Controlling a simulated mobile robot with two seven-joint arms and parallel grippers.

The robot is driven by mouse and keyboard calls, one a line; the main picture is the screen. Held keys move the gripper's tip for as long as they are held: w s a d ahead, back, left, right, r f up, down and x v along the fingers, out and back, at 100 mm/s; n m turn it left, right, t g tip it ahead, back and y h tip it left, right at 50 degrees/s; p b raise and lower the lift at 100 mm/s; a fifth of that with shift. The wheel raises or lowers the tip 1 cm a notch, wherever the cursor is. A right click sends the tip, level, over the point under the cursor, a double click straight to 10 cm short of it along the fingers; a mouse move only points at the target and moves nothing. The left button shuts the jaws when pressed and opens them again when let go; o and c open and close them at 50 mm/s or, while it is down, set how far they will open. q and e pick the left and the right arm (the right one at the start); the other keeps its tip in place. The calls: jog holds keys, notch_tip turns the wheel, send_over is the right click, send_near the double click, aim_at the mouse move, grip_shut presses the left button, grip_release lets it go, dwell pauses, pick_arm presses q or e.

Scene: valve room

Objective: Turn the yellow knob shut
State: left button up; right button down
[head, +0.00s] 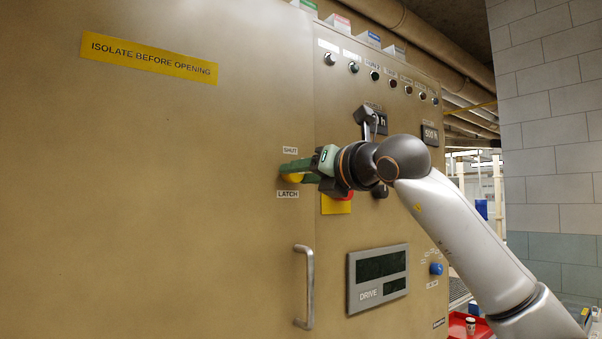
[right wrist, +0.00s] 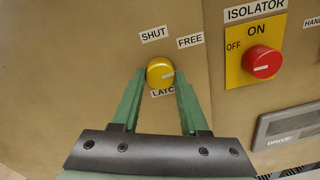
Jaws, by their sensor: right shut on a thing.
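The yellow knob (right wrist: 160,72) is on the tan cabinet door, between a SHUT label (right wrist: 154,35) above, a FREE label (right wrist: 190,41) at upper right and a LATCH label below that is partly covered. Its white mark lies on its right side, below the direction of FREE. My right gripper (right wrist: 159,76) is shut on the knob, with one green finger at each side. In the head view the knob (head: 293,178) shows partly under the green fingers of my right gripper (head: 290,170). My left gripper is not in view.
A red isolator knob (right wrist: 262,62) on a yellow plate sits just right of the yellow knob. A vertical door handle (head: 309,287) and a dark DRIVE display (head: 378,278) are lower down. A row of small indicators (head: 375,75) runs above.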

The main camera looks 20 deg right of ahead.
jog(key=n+p, duration=0.4)
jog(key=n, duration=1.2)
jog(key=shift+d+r+n+y, duration=0.1)
jog(key=shift+r+n+y, duration=0.05)
jog(key=shift+n+y, duration=0.2)
jog(key=shift+n, duration=0.25)
jog(key=shift+c, duration=2.1)
grip_release()
